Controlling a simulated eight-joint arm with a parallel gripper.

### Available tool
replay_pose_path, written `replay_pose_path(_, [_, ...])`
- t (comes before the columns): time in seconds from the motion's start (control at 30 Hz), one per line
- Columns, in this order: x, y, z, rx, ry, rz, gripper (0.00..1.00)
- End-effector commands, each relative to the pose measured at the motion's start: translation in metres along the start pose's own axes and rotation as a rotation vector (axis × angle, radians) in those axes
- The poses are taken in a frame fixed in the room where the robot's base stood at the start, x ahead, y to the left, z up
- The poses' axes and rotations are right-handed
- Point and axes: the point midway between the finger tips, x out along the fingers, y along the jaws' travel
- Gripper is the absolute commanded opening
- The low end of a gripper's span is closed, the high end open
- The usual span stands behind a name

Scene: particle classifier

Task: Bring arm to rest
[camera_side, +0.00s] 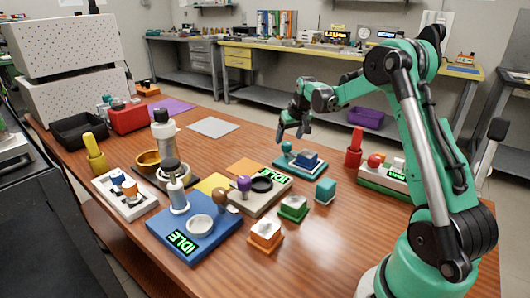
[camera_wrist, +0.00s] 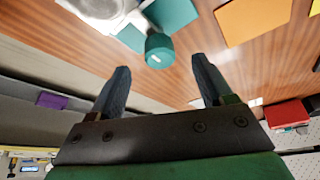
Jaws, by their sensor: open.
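My gripper (camera_side: 291,134) hangs at the end of my green arm above the back middle of the wooden table. Its jaws are open, with nothing between them. In the wrist view the two dark fingers (camera_wrist: 160,68) stand wide apart, and a teal knob (camera_wrist: 160,49) shows beyond and between the tips.
A blue station (camera_side: 205,238) marked IDLE, a beige station (camera_side: 263,200), an orange block (camera_side: 265,236), a green block (camera_side: 293,208) and a teal cube (camera_side: 325,191) stand nearby. A red cylinder (camera_side: 353,150) is at right. The front right tabletop is bare.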

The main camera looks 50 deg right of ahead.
Motion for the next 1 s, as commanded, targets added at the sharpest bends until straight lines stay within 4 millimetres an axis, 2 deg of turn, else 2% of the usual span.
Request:
replay_pose_path(0.1, [-0.015, 0.000, 0.000, 0.001, 0.000, 0.000, 0.73])
replay_pose_path(0.2, [-0.022, 0.000, 0.000, 0.001, 0.000, 0.000, 0.73])
replay_pose_path(0.53, [-0.025, 0.000, 0.000, 0.000, 0.000, 0.000, 0.73])
replay_pose_path(0.63, [-0.030, -0.007, 0.001, -0.010, 0.004, -0.004, 0.73])
replay_pose_path(0.73, [-0.047, -0.028, 0.006, -0.042, 0.019, -0.016, 0.73])
replay_pose_path(0.83, [-0.073, -0.062, 0.019, -0.097, 0.044, -0.037, 0.73])
replay_pose_path(1.0, [-0.117, -0.117, 0.060, -0.203, 0.099, -0.086, 0.73])
